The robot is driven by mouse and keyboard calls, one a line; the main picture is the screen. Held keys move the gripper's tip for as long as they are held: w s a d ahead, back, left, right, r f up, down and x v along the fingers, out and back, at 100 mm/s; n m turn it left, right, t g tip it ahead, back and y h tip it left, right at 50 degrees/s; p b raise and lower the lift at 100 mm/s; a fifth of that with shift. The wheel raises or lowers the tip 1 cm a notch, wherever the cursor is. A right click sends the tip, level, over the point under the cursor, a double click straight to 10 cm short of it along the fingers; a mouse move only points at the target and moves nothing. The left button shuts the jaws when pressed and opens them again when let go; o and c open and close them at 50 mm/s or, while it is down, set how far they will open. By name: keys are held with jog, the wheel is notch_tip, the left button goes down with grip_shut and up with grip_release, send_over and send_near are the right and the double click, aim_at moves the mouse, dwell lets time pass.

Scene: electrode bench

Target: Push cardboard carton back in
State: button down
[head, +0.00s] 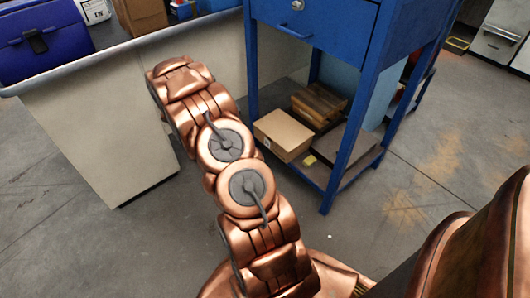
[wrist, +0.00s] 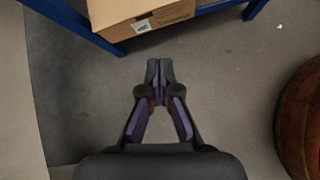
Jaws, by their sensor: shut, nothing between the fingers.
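The cardboard carton (head: 282,134) sits on the lower shelf of the blue metal stand (head: 337,160). In the head view its near left part reaches the shelf's front edge. In the wrist view the carton (wrist: 140,14) is at the top, with a white label on its near face, and it overhangs the blue shelf edge (wrist: 72,24). My gripper (wrist: 160,66) is shut and empty, a short way in front of the carton in the picture and apart from it. In the head view my gripper is hidden behind my copper-coloured arm.
Brown wooden blocks (head: 320,102) lie behind the carton on the same shelf. A small yellow item (head: 309,160) lies beside it. Blue legs frame the shelf. A pale bench (head: 110,130) stands at the left. The grey floor (head: 400,235) at the right is open.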

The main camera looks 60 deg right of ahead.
jog(key=w+d+f+n+b, duration=0.1)
jog(key=d+f+n+b, duration=0.2)
jog(key=f, duration=0.9)
jog(key=d+r+b+x, duration=0.2)
jog(key=b+x, duration=0.2)
jog(key=x, duration=1)
jog(key=shift+w+d+t, duration=0.2)
jog(key=shift+d+t, duration=0.05)
jog(key=shift+t, duration=0.05)
jog(key=shift+r, duration=0.1)
